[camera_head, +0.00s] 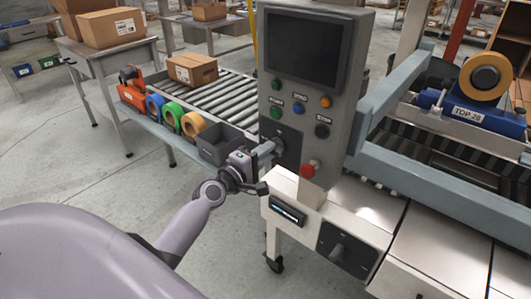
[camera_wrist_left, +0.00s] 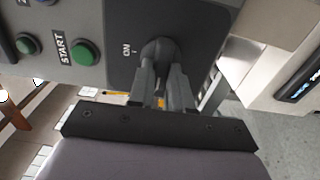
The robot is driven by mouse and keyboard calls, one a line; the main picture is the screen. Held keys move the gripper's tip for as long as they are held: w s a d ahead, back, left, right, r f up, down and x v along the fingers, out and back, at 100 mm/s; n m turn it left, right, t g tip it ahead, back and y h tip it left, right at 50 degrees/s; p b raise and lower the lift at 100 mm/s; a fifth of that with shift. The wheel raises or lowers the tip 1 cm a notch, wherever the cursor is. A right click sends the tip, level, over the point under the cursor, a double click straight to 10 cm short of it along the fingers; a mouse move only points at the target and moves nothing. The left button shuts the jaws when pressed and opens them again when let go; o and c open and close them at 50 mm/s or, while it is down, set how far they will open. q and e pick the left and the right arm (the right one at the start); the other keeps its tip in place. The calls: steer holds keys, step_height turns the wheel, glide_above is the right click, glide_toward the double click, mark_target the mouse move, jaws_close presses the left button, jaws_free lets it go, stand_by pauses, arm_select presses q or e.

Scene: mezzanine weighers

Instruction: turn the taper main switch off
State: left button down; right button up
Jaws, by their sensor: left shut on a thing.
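The control panel (camera_head: 310,70) stands in the centre of the head view. Low on it is a dark rotary switch (camera_head: 289,141), partly covered by my left gripper (camera_head: 270,153). In the left wrist view the switch's round dark hub (camera_wrist_left: 158,48) sits on a dark plate with an "ON" mark (camera_wrist_left: 126,50). My left gripper (camera_wrist_left: 162,85) is shut on the switch handle, which is mostly hidden between the fingers. I cannot tell exactly which way the handle points. My right gripper is not in view.
A red knob (camera_head: 308,171) sticks out just below and right of the switch. A second black switch plate (camera_head: 346,251) is on the machine's side. A grey bin (camera_head: 220,146) stands left of the gripper.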

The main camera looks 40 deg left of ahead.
arm_select(q)
steer(key=c, duration=1)
jaws_free()
steer(key=shift+c, duration=0.2)
steer(key=shift+s, duration=0.1)
steer(key=s, duration=0.7)
steer(key=shift+a, duration=0.3)
steer(key=s+d+f+m+g+h+p, duration=0.1)
steer(key=s+d+f+m+g, duration=0.6)
steer(key=s+d+f+m, duration=0.8)
steer(key=s+f+m, duration=0.3)
steer(key=m, duration=0.1)
steer(key=shift+s+d+f+m+g, duration=0.2)
steer(key=shift+f+m+g, duration=0.1)
steer(key=shift+f, duration=0.05)
